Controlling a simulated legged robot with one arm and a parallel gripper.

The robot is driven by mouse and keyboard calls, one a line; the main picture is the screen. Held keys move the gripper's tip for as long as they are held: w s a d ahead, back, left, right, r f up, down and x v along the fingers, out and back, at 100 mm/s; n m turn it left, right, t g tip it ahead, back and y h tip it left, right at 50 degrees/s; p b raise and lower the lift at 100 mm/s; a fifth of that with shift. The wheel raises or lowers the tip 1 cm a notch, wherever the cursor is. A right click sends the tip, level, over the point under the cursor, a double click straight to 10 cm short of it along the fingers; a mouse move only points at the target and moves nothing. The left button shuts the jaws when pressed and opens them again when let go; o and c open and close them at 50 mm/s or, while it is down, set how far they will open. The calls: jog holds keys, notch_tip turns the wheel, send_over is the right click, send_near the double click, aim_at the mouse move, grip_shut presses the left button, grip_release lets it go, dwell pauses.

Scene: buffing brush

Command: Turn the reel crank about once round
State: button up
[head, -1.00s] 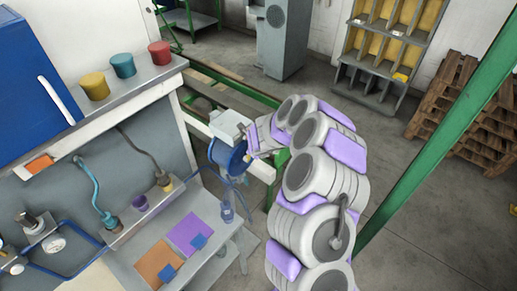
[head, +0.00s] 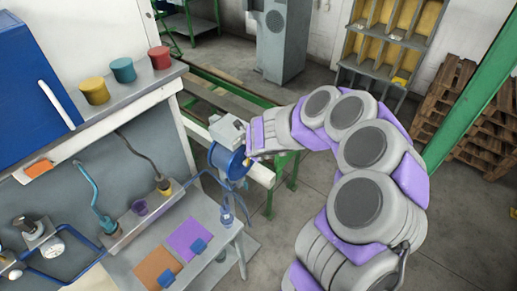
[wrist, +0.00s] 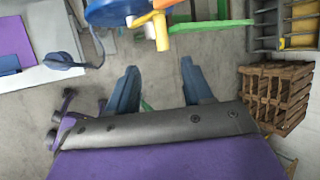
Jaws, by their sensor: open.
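The blue reel (head: 228,160) is mounted beside the far end of the workbench in the head view. Its rim also shows at the top of the wrist view (wrist: 112,12). The crank has a pale arm and an orange-yellow handle (wrist: 161,32) that hangs at the reel's face. My gripper (wrist: 160,80) is open and empty, with its two blue fingers apart. The handle is just beyond the fingertips, near the middle of the gap, and not between them. In the head view my gripper (head: 250,152) is at the reel's right side, its fingers mostly hidden.
A bench with purple (head: 187,236) and orange (head: 158,268) mats lies left of the arm. A blue hose runs by the reel. A green-framed rail (head: 262,174) passes behind it. A green post (head: 470,115) and wooden pallets (head: 497,115) stand right. Floor below the gripper is mostly clear.

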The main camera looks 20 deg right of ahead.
jog(key=shift+f+b, duration=0.35)
jog(key=shift+f, duration=0.1)
jog(key=shift+c, duration=1.4)
notch_tip(320, 180, down, 6)
jog(key=h+b, duration=0.3)
jog(key=b, duration=0.3)
jog(key=shift+w+d+f, duration=0.1)
jog(key=shift+d+f, duration=0.05)
jog(key=c, duration=0.5)
jog(key=a+f+h+b, duration=0.1)
jog(key=b, duration=0.1)
jog(key=f+h+b, duration=0.1)
jog(key=h+b, duration=0.1)
jog(key=shift+w+a+f, duration=0.2)
jog(key=shift+a+f, duration=0.1)
jog(key=shift+a, duration=0.05)
grip_shut()
jog(key=s+a+m+t+h+b, duration=0.1)
jog(key=s+a+t+h+b, duration=0.15)
jog(key=a+h+b, duration=0.6)
jog(key=w+d+f+y+b, duration=0.1)
jog(key=w+d+y+b, duration=0.1)
jog(key=w+d, duration=0.6)
jog(key=shift+w+d+f, duration=0.15)
jog(key=shift+d+f, duration=0.1)
jog(key=shift+f, duration=0.1)
